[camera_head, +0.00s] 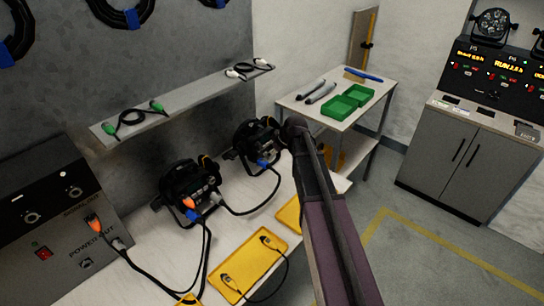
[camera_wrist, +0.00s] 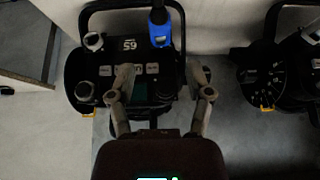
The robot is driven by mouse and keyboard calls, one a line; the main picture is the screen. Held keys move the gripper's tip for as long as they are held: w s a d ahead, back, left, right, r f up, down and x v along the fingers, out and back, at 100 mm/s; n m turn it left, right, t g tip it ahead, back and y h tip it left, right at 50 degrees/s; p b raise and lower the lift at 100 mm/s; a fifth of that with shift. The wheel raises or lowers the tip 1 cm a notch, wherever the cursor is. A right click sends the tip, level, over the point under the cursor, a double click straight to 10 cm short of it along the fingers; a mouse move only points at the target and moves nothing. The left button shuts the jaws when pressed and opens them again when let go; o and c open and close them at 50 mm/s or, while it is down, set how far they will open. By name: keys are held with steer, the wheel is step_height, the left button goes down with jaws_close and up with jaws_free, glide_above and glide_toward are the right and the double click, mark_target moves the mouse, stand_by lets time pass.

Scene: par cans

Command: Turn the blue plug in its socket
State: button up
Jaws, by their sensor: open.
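A blue plug (camera_head: 264,163) sits at the front of the right-hand black par can (camera_head: 250,138) in the head view, with a dark cable running from it. In the wrist view the blue plug (camera_wrist: 160,32) is at the top centre, at the can's edge (camera_wrist: 84,70). My gripper (camera_wrist: 160,88) is open, its two fingers spread over the can's panel. The plug lies beyond the fingertips, not between them. In the head view my gripper (camera_head: 292,128) is at the right of that can, and its fingers are mostly hidden.
A second par can (camera_head: 188,186) stands to the left with another blue plug (camera_head: 194,214) and an orange plug (camera_head: 188,203). A yellow tray (camera_head: 246,258) with cables lies in front. A shelf (camera_head: 180,105) juts out above the cans.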

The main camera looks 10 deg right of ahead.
mark_target(265, 162)
steer(key=shift+f, duration=0.1)
steer(key=shift+b+x, duration=1.25)
steer(key=shift+x, duration=0.1)
steer(key=shift+o, duration=0.8)
steer(key=shift+b+x, duration=0.9)
steer(key=shift+x, duration=0.15)
steer(key=shift+a, duration=0.1)
steer(key=shift+b+x, duration=1.75)
steer(key=shift+x, duration=0.25)
steer(key=shift+c, duration=0.2)
jaws_close()
